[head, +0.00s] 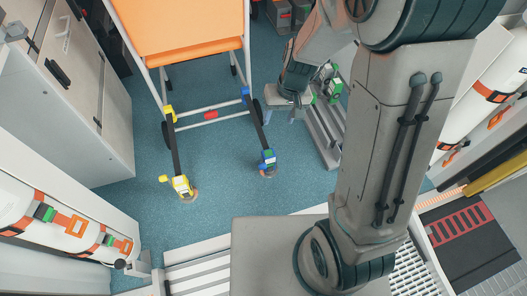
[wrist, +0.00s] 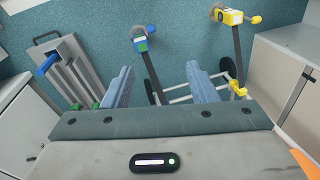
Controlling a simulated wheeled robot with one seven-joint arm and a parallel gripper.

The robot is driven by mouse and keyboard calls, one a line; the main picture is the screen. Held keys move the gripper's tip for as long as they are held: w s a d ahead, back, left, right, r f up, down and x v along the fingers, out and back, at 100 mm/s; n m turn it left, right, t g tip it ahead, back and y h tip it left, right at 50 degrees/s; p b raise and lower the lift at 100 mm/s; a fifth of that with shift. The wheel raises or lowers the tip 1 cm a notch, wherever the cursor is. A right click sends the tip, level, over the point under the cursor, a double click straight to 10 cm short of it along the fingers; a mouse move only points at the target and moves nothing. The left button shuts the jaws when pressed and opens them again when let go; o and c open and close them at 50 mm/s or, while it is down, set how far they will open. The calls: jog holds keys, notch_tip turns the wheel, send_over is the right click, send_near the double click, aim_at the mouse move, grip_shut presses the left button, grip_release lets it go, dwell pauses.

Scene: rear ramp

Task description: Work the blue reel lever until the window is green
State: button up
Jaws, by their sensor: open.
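The blue reel (head: 267,163) sits on the floor end of a dark strap that runs up to the wheeled orange-topped frame. It also shows in the wrist view (wrist: 141,36). A small green patch shows on it, but I cannot tell whether this is the window. Its lever is too small to make out clearly. My gripper (head: 283,112) is open and empty above the floor, apart from the reel. In the wrist view, the blue reel lies beyond the gap between its two blue-grey fingers (wrist: 160,85).
A similar yellow reel (head: 182,187) with its own strap stands to the left in the head view. The orange-topped trolley (head: 180,25) stands behind. A grey railed piece (head: 322,130) is at the right. Teal floor (head: 225,165) is clear between the reels.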

jog(key=w+a+f, duration=0.2)
jog(key=f, duration=0.5)
jog(key=w+a+f, duration=0.2)
jog(key=w+f, duration=0.1)
jog(key=f, duration=0.4)
jog(key=n+h, duration=0.1)
jog(key=h, duration=0.1)
send_near(263, 166)
notch_tip(263, 166, down, 12)
jog(key=b, duration=0.6)
jog(key=shift+f, duration=0.1)
grip_shut()
jog(key=shift+w, duration=0.1)
